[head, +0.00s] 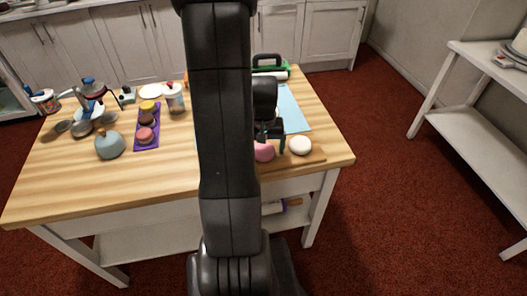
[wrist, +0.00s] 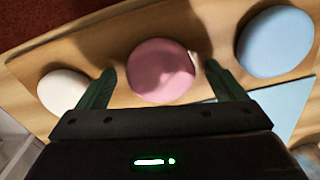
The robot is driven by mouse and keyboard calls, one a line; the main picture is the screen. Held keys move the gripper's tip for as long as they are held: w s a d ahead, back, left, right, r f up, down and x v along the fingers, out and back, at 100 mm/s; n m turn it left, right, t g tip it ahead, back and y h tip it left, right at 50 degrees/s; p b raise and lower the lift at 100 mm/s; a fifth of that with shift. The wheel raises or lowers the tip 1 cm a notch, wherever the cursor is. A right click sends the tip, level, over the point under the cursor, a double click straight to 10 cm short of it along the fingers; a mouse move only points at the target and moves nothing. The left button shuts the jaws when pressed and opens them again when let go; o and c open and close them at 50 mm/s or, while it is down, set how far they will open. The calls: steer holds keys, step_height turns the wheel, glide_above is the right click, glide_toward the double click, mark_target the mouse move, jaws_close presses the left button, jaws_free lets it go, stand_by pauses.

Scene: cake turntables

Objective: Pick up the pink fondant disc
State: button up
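The pink fondant disc (wrist: 161,70) lies on a wooden board in the wrist view, between a white disc (wrist: 65,90) on the left and a light blue disc (wrist: 276,41) on the right. My gripper (wrist: 164,82) is open, with its dark green fingers apart on either side of the pink disc. No contact with the disc is visible. In the head view the pink disc (head: 264,152) is partly hidden by my arm, and the white disc (head: 300,145) sits to its right. The blue disc is hidden there.
The wooden board (head: 312,156) lies at the right front of the table (head: 60,187), near its edge. A light blue mat (head: 294,112) lies behind it. A purple mat (head: 147,127) with several round items and a grey-blue domed object (head: 110,145) are on the left.

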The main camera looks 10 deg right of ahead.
steer(key=c, duration=1)
steer(key=shift+r, duration=0.1)
